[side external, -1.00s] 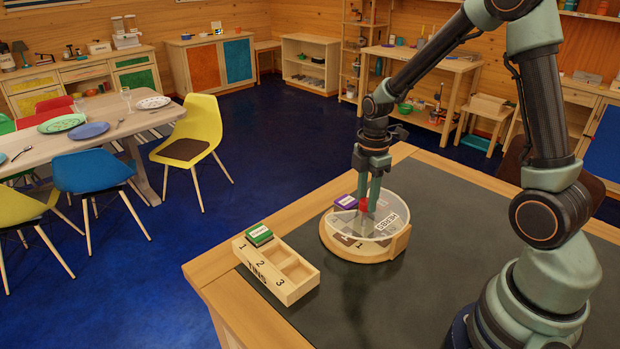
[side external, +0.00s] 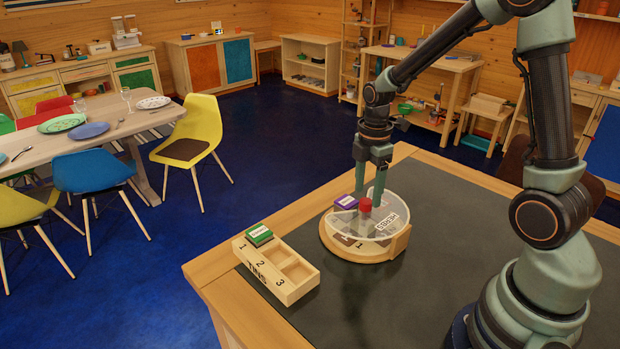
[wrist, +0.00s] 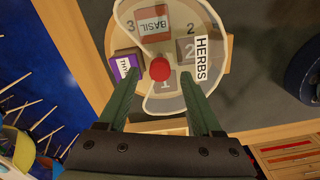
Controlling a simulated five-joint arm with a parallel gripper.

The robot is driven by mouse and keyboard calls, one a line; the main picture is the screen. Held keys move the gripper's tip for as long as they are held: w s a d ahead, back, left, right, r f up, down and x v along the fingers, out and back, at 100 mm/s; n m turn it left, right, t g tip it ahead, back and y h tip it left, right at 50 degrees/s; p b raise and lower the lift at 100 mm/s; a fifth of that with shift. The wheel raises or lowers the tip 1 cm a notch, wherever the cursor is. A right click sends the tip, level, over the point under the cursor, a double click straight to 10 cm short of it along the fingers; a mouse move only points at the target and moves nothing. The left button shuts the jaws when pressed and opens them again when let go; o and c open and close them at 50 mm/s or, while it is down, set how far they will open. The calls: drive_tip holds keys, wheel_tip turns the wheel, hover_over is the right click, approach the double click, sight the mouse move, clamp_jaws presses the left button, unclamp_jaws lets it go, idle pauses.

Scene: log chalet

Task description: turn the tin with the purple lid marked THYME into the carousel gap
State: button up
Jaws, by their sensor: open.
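The tin with the purple lid (side external: 346,202) sits on the round wooden carousel (side external: 384,252), at its back left. In the wrist view the purple THYME tin (wrist: 124,66) shows at the left, in the opening of the clear cover (wrist: 207,92), and looks uncovered. The cover carries a HERBS label and a red knob (side external: 365,205). A BASIL tin (wrist: 153,24) lies under the cover. My gripper (side external: 369,192) is open and empty above the knob. In the wrist view its fingers (wrist: 160,80) stand either side of the knob, apart from it.
A wooden TINS tray (side external: 285,290) with slots 1, 2 and 3 stands left of the carousel, with a green-lidded tin (side external: 259,235) at slot 1. The dark table top (side external: 440,290) is clear in front of the carousel.

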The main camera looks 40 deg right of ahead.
sight(366, 202)
wheel_tip(366, 202, up, 10)
idle(0.3)
drive_tip(key=s+a+r+m+t, duration=0.5)
drive_tip(key=s+a+m, duration=0.3)
drive_tip(key=m, duration=0.6)
drive_tip(key=shift+a+m+t, duration=0.3)
drive_tip(key=shift+a+m, duration=0.1)
drive_tip(key=shift+a, duration=0.25)
